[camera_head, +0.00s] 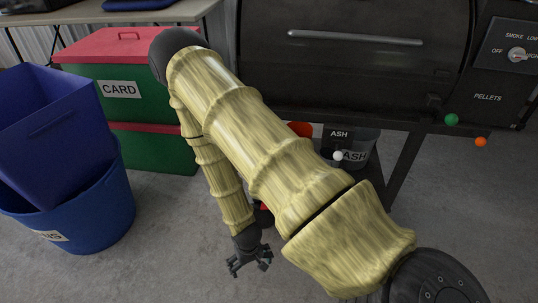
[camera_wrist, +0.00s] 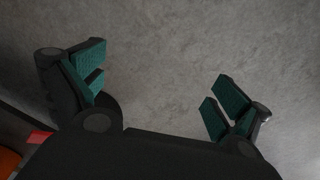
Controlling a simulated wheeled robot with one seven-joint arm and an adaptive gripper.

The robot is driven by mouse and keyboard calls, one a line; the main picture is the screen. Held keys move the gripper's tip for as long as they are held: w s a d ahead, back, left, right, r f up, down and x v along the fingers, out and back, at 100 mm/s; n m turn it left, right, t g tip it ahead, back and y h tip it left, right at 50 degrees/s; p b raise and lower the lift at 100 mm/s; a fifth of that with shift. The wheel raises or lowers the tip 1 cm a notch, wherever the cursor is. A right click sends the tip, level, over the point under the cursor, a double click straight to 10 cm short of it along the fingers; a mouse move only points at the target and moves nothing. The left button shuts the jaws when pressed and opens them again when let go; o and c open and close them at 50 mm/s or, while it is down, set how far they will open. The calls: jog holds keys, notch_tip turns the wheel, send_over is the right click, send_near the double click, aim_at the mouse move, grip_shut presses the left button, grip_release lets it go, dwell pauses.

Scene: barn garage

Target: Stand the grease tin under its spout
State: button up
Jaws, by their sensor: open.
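My gripper (camera_head: 250,262) hangs low over the concrete floor beneath my arm, its fingers apart. In the wrist view my gripper (camera_wrist: 160,88) is open, with only bare floor between its green pads. I cannot make out the grease tin for certain. A small red patch (camera_head: 265,207) shows between my arm links near the gripper. In the wrist view a red piece (camera_wrist: 41,138) and an orange piece (camera_wrist: 8,161) show at the lower left. I cannot identify the spout; my arm hides part of the area under the grill.
A grey bucket marked ASH (camera_head: 361,146) stands under the grill. Round white (camera_head: 338,156), green (camera_head: 451,119) and orange (camera_head: 480,142) knobs show nearby. Blue bins (camera_head: 100,205) and a green CARD box (camera_head: 145,97) with a red lid (camera_head: 115,46) stand left. Floor around my gripper looks clear.

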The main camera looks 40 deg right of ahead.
jog(key=s+a+r+n, duration=0.1)
jog(key=s+a+n, duration=0.2)
jog(key=s, duration=1.2)
jog(key=shift+s+a+g, duration=0.3)
jog(key=shift+s+a, duration=0.1)
jog(key=shift+a, duration=0.8)
